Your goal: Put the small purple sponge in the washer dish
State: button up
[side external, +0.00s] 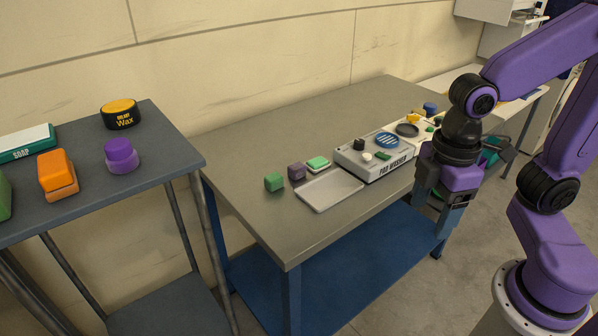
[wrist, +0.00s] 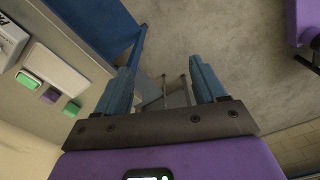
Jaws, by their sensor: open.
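A small purple sponge (side external: 297,171) lies on the grey table between a green block (side external: 274,182) and a green-and-white pad (side external: 318,164). It also shows at the left of the wrist view (wrist: 49,96). The white pad washer (side external: 372,158) stands farther right on the table. A blue slotted round piece (side external: 387,139) sits on its top; I cannot tell if this is the dish. My gripper (side external: 436,207) is at the table's right front edge, well away from the sponge, fingers downward. In the wrist view my gripper (wrist: 160,73) is open and empty, with floor visible between its fingers.
A pale flat tray (side external: 328,189) lies in front of the sponge. A dark round dish (side external: 407,130) and small items are by the washer's far end. A side table (side external: 90,160) at left holds wax, soap and coloured blocks. The table's left part is clear.

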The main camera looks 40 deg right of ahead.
jog(key=w+a+r+n, duration=0.1)
jog(key=w+a, duration=0.2)
jog(key=w, duration=0.3)
jog(key=w+a+r, duration=0.2)
jog(key=w, duration=0.5)
jog(key=n, duration=0.4)
send_over(298, 166)
jog(key=f, duration=1.4)
jog(key=shift+w+a+f, duration=0.1)
jog(key=shift+w+f, duration=0.15)
jog(key=shift+w, duration=0.05)
jog(key=shift+s+f, duration=0.2)
jog(key=shift+f, duration=2.45)
jog(key=c, duration=1.2)
